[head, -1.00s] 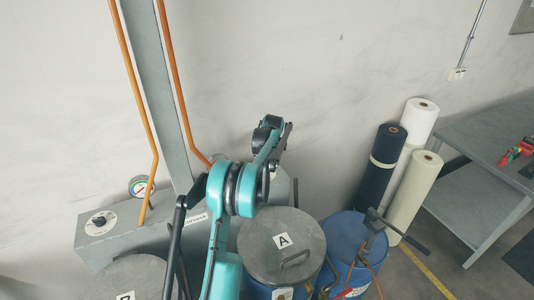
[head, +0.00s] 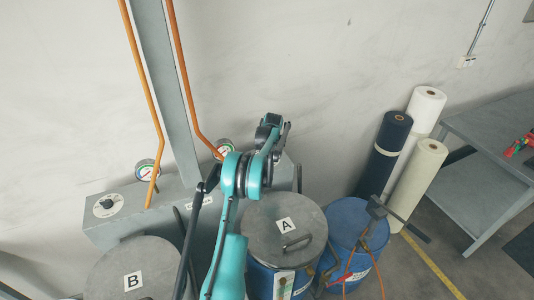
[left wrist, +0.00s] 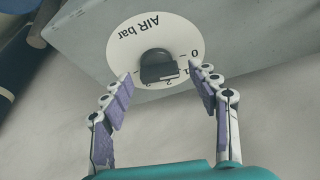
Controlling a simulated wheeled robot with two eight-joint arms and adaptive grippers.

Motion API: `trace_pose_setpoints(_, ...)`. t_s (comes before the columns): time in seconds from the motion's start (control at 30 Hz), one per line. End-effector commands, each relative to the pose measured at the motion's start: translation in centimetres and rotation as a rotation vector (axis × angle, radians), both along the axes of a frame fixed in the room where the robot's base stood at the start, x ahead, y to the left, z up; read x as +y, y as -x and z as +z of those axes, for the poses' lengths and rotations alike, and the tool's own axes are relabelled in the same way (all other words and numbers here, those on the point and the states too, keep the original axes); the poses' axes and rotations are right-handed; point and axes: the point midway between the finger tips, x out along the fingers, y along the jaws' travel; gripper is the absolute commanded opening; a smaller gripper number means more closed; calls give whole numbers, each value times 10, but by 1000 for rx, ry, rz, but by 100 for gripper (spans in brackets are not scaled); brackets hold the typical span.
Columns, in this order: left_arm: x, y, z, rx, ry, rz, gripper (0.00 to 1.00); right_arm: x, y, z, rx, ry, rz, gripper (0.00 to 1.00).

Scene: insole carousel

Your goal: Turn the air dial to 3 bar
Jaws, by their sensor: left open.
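In the left wrist view a round white dial plate marked "AIR bar" (left wrist: 130,38) shows upside down on a grey box. Its black knob (left wrist: 157,62) sits at the centre; its exact setting cannot be read. My left gripper (left wrist: 160,73) is open, with one fingertip on each side of the knob at the plate's lower edge. Whether the fingers touch the plate is unclear. In the head view my teal left arm covers part of the grey box (head: 165,208), and its fingers cannot be made out. My right gripper is not in view.
In the head view, gauges (head: 148,171) and (head: 225,148) stand at the box, with orange pipes behind. A knob dial (head: 107,205) is at its left end. Drums B (head: 110,268) and A (head: 262,222) stand in front. Rolls (head: 415,170) and a table (head: 490,130) are right.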

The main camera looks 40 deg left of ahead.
Motion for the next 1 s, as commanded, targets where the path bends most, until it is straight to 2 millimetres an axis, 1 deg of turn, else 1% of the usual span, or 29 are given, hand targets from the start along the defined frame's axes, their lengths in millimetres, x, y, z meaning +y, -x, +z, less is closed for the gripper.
trace_pose_setpoints(0.03,0,0,0,0,0,0,55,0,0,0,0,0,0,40)
trace_pose_setpoints(0.07,0,0,0,0,0,0,47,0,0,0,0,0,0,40)
trace_pose_setpoints(0.1,0,0,0,0,0,0,37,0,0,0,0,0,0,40)
trace_pose_setpoints(0.17,0,0,0,0,0,0,21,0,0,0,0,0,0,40)
trace_pose_setpoints(0.2,0,0,0,0,0,0,10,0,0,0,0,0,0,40)
trace_pose_setpoints(0.47,0,0,0,0,0,-10,10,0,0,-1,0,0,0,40)
trace_pose_setpoints(0.63,0,1,-1,-1,1,-58,10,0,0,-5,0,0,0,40)
trace_pose_setpoints(0.77,1,1,-1,-1,0,-131,10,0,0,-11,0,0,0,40)
trace_pose_setpoints(1.0,3,2,-2,-1,1,-334,10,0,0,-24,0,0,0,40)
